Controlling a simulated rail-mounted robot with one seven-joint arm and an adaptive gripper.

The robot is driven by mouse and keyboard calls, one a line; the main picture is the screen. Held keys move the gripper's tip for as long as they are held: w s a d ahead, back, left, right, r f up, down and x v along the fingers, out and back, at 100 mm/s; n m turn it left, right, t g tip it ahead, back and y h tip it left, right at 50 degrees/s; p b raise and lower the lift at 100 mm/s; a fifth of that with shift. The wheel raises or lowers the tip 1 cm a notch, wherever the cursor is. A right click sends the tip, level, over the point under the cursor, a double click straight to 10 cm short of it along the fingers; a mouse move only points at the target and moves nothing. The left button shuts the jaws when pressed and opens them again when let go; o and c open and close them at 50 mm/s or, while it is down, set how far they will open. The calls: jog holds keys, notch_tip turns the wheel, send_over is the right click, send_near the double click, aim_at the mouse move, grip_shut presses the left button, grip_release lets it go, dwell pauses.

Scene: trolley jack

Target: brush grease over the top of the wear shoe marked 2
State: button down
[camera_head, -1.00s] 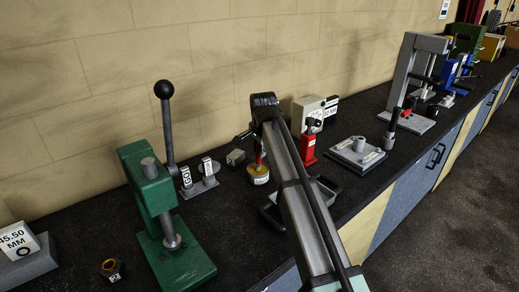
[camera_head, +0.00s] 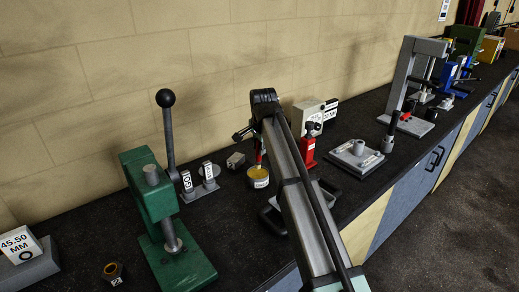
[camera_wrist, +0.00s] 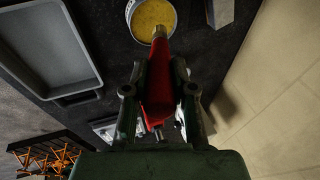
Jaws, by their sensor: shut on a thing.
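My gripper (camera_wrist: 160,92) is shut on the red handle of a brush (camera_wrist: 160,75), seen from above in the wrist view. The brush's pale tip is at the near rim of a round tin of yellow grease (camera_wrist: 152,18); I cannot tell if it touches the grease. In the head view, the tin (camera_head: 258,178) stands below my gripper, which is mostly hidden by my arm. A small brown ring-like part (camera_head: 112,270) with a white tag lies at front left. A small dark block (camera_head: 236,160) lies just left of the tin. I cannot read a 2 on either part.
A green press (camera_head: 155,205) with a tall lever stands left of the tin. Two tagged upright pieces (camera_head: 198,184) stand between them. A grey tray (camera_wrist: 50,45) lies beside the tin. A red stand (camera_head: 308,150) and a grey plate (camera_head: 356,156) are to the right.

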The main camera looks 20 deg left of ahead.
jog(key=shift+r+p, duration=0.85)
jog(key=shift+r, duration=1.2)
